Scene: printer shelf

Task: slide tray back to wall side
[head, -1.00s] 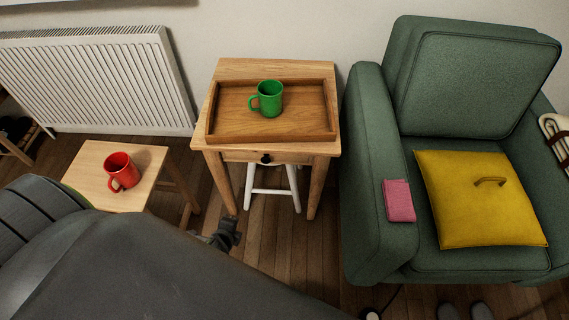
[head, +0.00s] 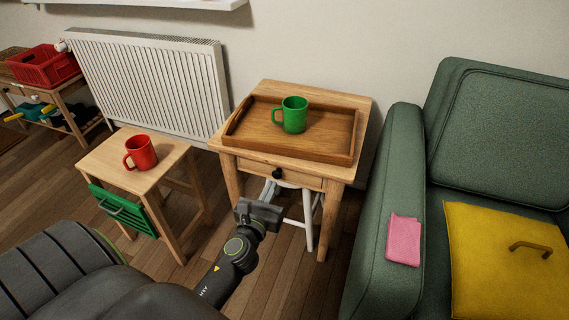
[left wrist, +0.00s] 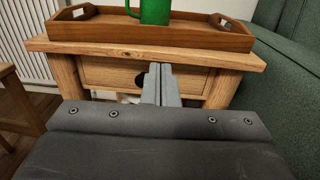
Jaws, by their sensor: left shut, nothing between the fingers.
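A wooden tray (head: 330,153) with raised sides lies on a small wooden side table (head: 368,105) that stands against the wall. A green mug (head: 294,115) stands upright in the tray. The tray's front side runs near the table's front edge, and a strip of bare tabletop shows behind it. My left gripper (head: 258,213) is in front of the table, below the tabletop and apart from the tray. In the left wrist view its fingers (left wrist: 161,84) are shut and empty, pointing at the drawer front, with the tray (left wrist: 205,36) above. My right gripper is not in view.
A stool with a red mug (head: 141,153) and a green hanging rack stands at the left. A white radiator (head: 150,85) is on the wall behind. A green armchair (head: 390,190) with a pink cloth (head: 404,240) and yellow cushion stands close at the right. White stool legs show under the table.

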